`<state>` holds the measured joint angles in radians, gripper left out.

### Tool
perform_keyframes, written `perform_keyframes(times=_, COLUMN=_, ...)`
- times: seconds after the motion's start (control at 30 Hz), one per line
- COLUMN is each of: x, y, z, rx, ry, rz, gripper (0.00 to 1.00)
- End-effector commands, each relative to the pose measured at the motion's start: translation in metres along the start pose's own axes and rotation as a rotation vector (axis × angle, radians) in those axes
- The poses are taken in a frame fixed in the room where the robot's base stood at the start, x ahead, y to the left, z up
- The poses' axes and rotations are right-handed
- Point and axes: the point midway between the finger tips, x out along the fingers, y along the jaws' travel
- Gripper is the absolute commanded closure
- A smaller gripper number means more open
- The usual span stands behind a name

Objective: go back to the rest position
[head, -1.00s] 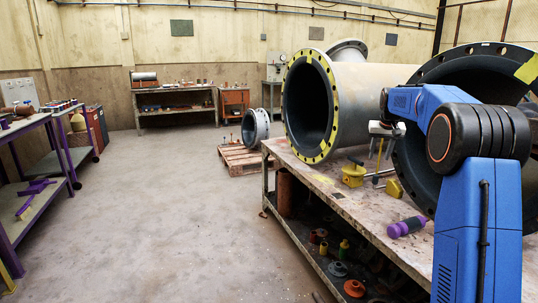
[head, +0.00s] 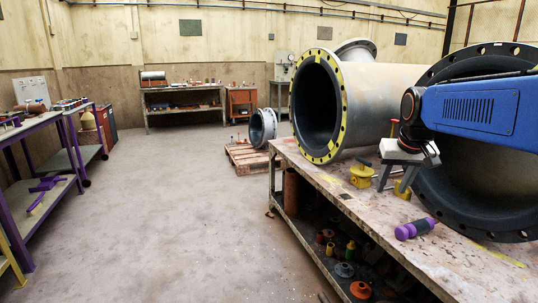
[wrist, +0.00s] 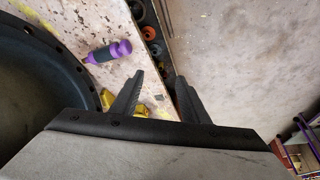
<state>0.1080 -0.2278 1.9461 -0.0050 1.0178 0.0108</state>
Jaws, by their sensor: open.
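My gripper (head: 396,188) hangs fingers-down over the workbench (head: 300,171), in front of the large pipe openings. Its two fingers are apart with nothing between them, and they show apart in the wrist view too (wrist: 160,80). My blue arm reaches in from the right edge in the head view. A purple-handled tool (head: 415,228) lies on the bench to the right of and below the gripper; it also shows in the wrist view (wrist: 108,52). A yellow object (head: 361,175) stands on the bench just left of the fingers.
A pipe with a yellow flange (head: 342,88) lies on the bench, and a dark-flanged pipe (head: 445,185) is close beside my arm. The lower shelf holds several small parts. The floor (head: 165,220) left of the bench is open. A purple-framed table (head: 20,200) stands far left.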

Motion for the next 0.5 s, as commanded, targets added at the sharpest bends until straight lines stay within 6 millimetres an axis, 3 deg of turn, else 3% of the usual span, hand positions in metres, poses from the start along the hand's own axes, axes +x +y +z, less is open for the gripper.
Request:
perform_keyframes(times=0.03, x=-0.005, y=-0.003, z=0.019, rx=-0.007, ry=0.002, rz=-0.003, gripper=0.59)
perform_keyframes(times=0.2, x=-0.011, y=-0.012, z=0.080, rx=-0.029, ry=0.005, rz=-0.012, gripper=0.59)
perform_keyframes(times=0.5, x=-0.007, y=-0.020, z=0.191, rx=-0.066, ry=0.006, rz=-0.028, gripper=0.59)
